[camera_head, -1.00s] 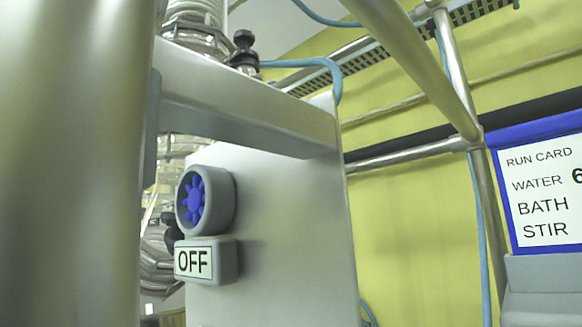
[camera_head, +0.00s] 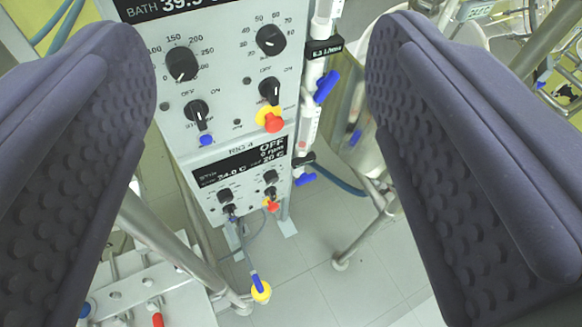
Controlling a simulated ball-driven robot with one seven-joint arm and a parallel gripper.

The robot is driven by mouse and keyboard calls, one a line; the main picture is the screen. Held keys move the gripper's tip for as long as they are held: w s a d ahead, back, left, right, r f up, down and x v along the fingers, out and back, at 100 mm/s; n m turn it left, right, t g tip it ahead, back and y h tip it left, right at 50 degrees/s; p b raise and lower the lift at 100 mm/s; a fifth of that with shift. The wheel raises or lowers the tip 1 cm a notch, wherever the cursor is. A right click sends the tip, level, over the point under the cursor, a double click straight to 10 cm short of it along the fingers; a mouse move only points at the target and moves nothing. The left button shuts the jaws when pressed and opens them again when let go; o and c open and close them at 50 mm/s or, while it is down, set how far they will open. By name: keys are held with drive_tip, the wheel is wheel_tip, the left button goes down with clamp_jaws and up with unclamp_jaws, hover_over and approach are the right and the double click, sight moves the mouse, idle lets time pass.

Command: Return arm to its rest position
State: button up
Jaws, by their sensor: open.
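My gripper (camera_head: 262,145) shows its two dark, studded finger pads at the left and right of the head camera view. They stand wide apart with nothing between them. Beyond the gap is a grey control panel (camera_head: 235,100) with black knobs and a display reading BATH. The arm's rest position is not marked by anything in view.
White piping with blue valve handles (camera_head: 326,86) runs beside the panels. Metal frame legs (camera_head: 365,235) stand on the tiled floor (camera_head: 290,285). A white unit with a red handle (camera_head: 157,319) is at lower left.

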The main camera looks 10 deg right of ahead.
drive_tip(key=shift+s+r, duration=0.1)
drive_tip(key=shift+s, duration=0.05)
drive_tip(key=s+r, duration=0.4)
drive_tip(key=s, duration=0.3)
drive_tip(key=shift+s+y, duration=0.3)
drive_tip(key=shift+d, duration=0.1)
drive_tip(key=shift+c, duration=0.5)
